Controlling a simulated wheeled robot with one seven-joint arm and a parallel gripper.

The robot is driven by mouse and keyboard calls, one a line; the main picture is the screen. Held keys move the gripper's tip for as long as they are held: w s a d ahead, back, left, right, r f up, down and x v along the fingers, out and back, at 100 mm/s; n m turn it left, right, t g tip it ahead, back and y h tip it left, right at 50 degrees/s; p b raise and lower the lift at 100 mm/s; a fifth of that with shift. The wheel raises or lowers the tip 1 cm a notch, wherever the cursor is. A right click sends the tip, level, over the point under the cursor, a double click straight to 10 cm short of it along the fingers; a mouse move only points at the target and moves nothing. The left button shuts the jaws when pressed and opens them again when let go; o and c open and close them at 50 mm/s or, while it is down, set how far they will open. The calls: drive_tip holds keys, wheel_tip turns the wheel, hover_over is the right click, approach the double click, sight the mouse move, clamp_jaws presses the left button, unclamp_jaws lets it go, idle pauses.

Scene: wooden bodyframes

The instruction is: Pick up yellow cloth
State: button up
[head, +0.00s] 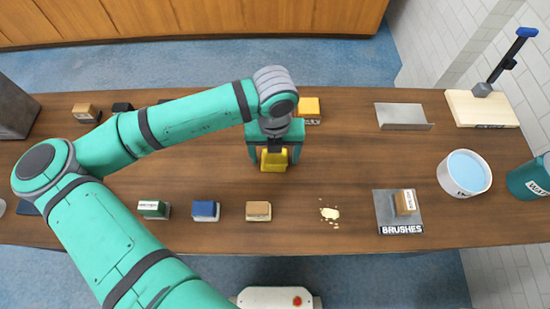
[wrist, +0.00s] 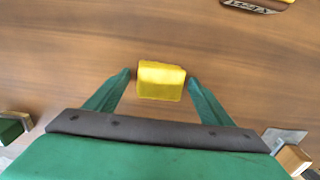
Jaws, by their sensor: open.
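The yellow cloth (head: 274,160) is a small yellow block-like bundle in the middle of the wooden table. In the wrist view the cloth (wrist: 161,81) lies between the tips of my gripper's two green fingers. My gripper (head: 273,152) points down over the table and is open, and it also shows in the wrist view (wrist: 159,80). A gap shows between the cloth and each finger. I cannot tell how high the fingertips are above the table. My wrist covers part of the cloth's far side in the head view.
Another yellow-topped block (head: 309,108) stands behind my gripper. A green block (head: 153,209), a blue block (head: 205,210) and a tan block (head: 258,211) line the near side. Crumbs (head: 330,213), a brushes tray (head: 386,211) and a water bowl (head: 465,174) are to the right.

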drive_tip(key=shift+c, duration=0.3)
drive_tip(key=shift+w, duration=0.1)
drive_tip(key=c, duration=1)
drive_tip(key=shift+a, duration=0.1)
drive_tip(key=shift+c, duration=0.3)
drive_tip(key=shift+r, duration=0.15)
